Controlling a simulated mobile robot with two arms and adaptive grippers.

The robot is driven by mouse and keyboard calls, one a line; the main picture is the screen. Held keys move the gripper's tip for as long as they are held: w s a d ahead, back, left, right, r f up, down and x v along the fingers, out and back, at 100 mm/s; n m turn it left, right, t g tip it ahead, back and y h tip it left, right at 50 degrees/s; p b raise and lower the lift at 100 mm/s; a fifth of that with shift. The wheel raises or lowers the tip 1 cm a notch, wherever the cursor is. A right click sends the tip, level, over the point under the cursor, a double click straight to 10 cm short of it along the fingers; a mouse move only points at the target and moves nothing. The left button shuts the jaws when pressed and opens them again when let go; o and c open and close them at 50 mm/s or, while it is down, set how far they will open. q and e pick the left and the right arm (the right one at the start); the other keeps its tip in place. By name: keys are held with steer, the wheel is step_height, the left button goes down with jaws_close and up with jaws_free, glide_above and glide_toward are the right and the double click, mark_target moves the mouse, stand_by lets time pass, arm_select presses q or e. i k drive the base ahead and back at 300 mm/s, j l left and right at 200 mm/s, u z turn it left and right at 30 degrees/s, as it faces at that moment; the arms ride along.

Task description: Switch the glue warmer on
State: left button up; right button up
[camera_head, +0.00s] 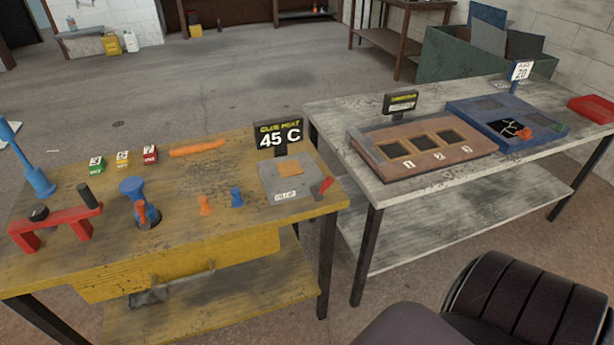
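The glue warmer (272,191) is a grey plate-like unit at the right end of the yellow bench. An orange square (290,169) lies on its top, and a small white label is on its front. A red lever (325,186) stands tilted at its right side; I cannot tell which switch position this is. A black display (278,136) behind it reads "45 C". Neither of my grippers shows in the head view.
The yellow bench (240,225) also holds a blue post (34,172), a red stand (65,224), a blue holder (137,194), small coloured blocks and an orange stick (197,148). A grey bench (335,110) stands right, across a narrow gap, carrying a brown slotted tray (365,147) and blue tray (480,110).

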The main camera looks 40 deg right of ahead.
mark_target(316, 193)
steer(key=l+u, duration=0.3)
steer(key=k+l+u, duration=0.15)
steer(key=l+u, duration=0.15)
steer(key=l, duration=0.15)
steer(key=k+l+u, duration=0.15)
steer(key=l+u, duration=0.15)
steer(key=l, duration=0.1)
